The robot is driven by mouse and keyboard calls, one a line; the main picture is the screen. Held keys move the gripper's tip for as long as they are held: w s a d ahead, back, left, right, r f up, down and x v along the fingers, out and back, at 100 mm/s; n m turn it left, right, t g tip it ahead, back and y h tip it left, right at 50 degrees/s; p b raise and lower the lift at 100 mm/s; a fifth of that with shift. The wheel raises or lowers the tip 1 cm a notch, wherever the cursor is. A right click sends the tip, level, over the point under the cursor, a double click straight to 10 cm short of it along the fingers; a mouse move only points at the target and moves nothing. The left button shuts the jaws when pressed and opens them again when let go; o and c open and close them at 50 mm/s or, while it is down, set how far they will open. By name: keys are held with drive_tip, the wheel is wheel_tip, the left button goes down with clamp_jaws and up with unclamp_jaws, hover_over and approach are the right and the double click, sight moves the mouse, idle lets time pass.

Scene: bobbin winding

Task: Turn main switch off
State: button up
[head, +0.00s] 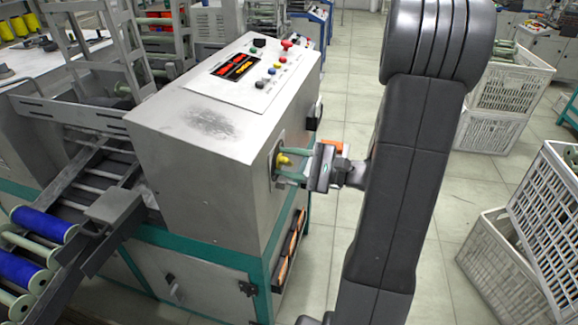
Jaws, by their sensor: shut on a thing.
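The main switch (282,160) is a yellow knob on a plate on the right side face of the grey machine cabinet (205,135). My gripper (287,162) reaches in from the right, level with the knob. Its greenish fingers lie above and below the knob and are shut on it. The fingers and the small size in the picture partly hide the knob, so its exact turn angle cannot be told.
A sloped control panel (246,72) with coloured buttons tops the cabinet. Blue bobbins (42,224) lie on rails at the lower left. White crates (530,245) stand at the right.

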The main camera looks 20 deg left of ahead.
drive_tip(key=shift+n+b, duration=1.2)
drive_tip(key=shift+b, duration=0.25)
drive_tip(key=shift+f+n+b, duration=0.1)
drive_tip(key=shift+n+b, duration=0.4)
drive_tip(key=shift+b, duration=0.35)
drive_tip(key=shift+n+b, duration=1.4)
drive_tip(key=shift+b, duration=0.45)
drive_tip(key=o, duration=1.6)
drive_tip(key=shift+c, duration=0.2)
drive_tip(key=w+d, duration=0.1)
drive_tip(key=d, duration=0.8)
drive_tip(key=shift+w, duration=0.15)
